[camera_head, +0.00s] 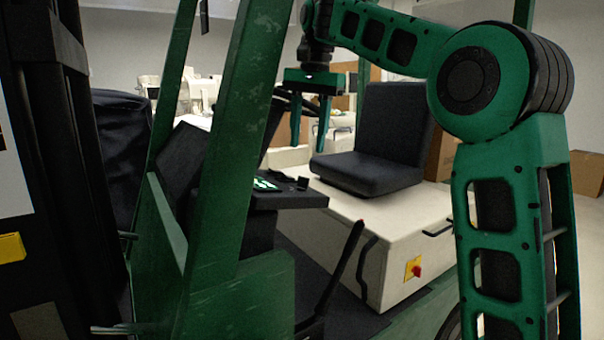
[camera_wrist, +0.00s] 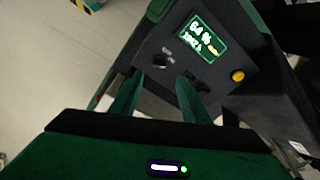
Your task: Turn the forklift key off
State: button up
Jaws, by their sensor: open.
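The forklift's dark control panel (camera_head: 285,200) stands in front of the seat in the head view. In the wrist view the panel (camera_wrist: 228,98) carries a lit green-and-white screen (camera_wrist: 204,36), a round yellow button (camera_wrist: 237,75) and small dark and grey controls (camera_wrist: 163,59). I cannot tell for sure which of these is the key, or how it is turned. My gripper (camera_head: 308,148) points down above the panel, open and empty. In the wrist view its two green fingers (camera_wrist: 159,78) reach toward the small controls, apart from each other.
A green forklift pillar (camera_head: 225,140) stands left of the panel. A black seat (camera_head: 375,140) sits on a white body with a red knob on a yellow plate (camera_head: 413,268). A black lever (camera_head: 343,265) rises below the panel. Open air surrounds my gripper's fingers.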

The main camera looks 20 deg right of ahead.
aim_at(303, 182)
jog(key=f, duration=0.8)
jog(key=shift+w+a+f, duration=0.2)
jog(key=shift+w+a, duration=0.1)
jog(key=shift+w, duration=0.05)
jog(key=c, duration=1.1)
